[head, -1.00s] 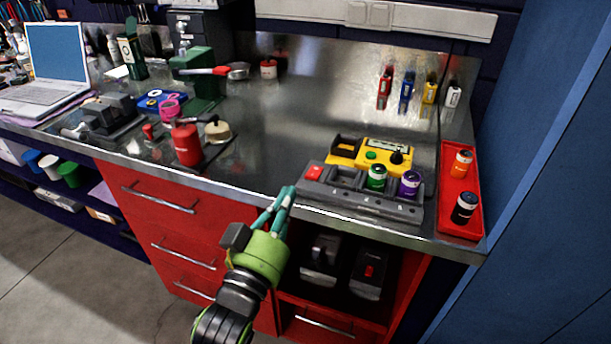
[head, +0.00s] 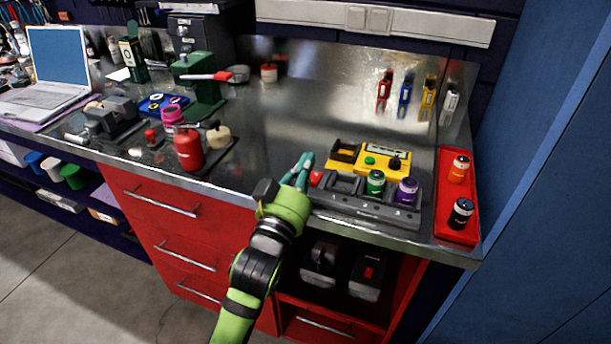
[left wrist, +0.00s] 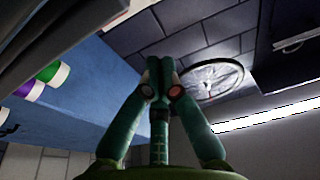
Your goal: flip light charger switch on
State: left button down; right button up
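The grey charger (head: 365,212) sits at the bench's front edge, with a green-banded cell (head: 375,183) and a purple cell (head: 406,191) standing in its slots. Its red switch (head: 316,179) is at the left end; whether it is on or off cannot be told. My left gripper (head: 305,160) is just left of the switch, fingers pointing up and partly covering the charger's left end. In the left wrist view its fingertips (left wrist: 160,65) meet, with nothing between them. The purple and green cells (left wrist: 40,82) show at that view's left. My right gripper is out of view.
A yellow tester (head: 375,158) stands behind the charger. A red tray (head: 457,195) with an orange and a black cell lies to the right. A red can (head: 188,147) stands on a dark mat to the left. The steel bench between is clear.

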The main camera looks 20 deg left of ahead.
aim_at(314, 178)
pick_arm(q)
notch_tip(314, 178, down, 3)
jog(key=shift+f, duration=0.4)
